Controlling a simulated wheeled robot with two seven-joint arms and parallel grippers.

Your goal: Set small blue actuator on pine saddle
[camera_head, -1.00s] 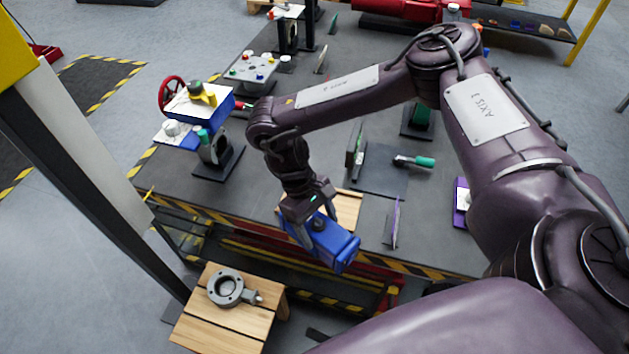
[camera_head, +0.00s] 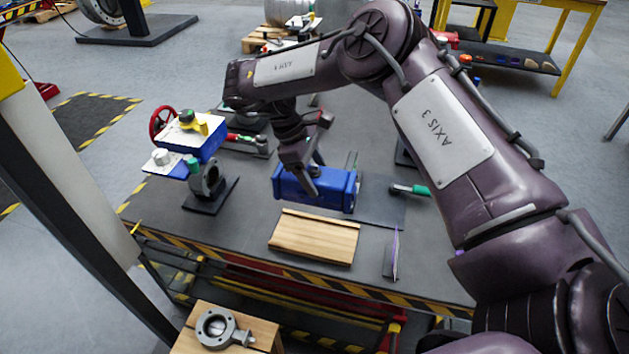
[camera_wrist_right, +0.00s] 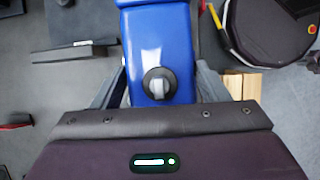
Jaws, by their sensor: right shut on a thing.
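The small blue actuator (camera_head: 330,190) is a long blue box held roughly level over the bench, just behind the pine saddle. In the right wrist view the actuator (camera_wrist_right: 157,50) has a dark round knob with a pale pointer on its face. My right gripper (camera_head: 312,178) is shut on it, with a finger on each side. The pine saddle (camera_head: 315,238) is a pale wooden block with a raised strip along its far edge, lying bare near the bench's front edge. I cannot tell the actuator's exact height above the bench. My left gripper is not in view.
A valve with a larger blue actuator (camera_head: 203,140) and red handwheel stands left on the bench. A grey valve body (camera_head: 219,329) sits on a wooden stand below.

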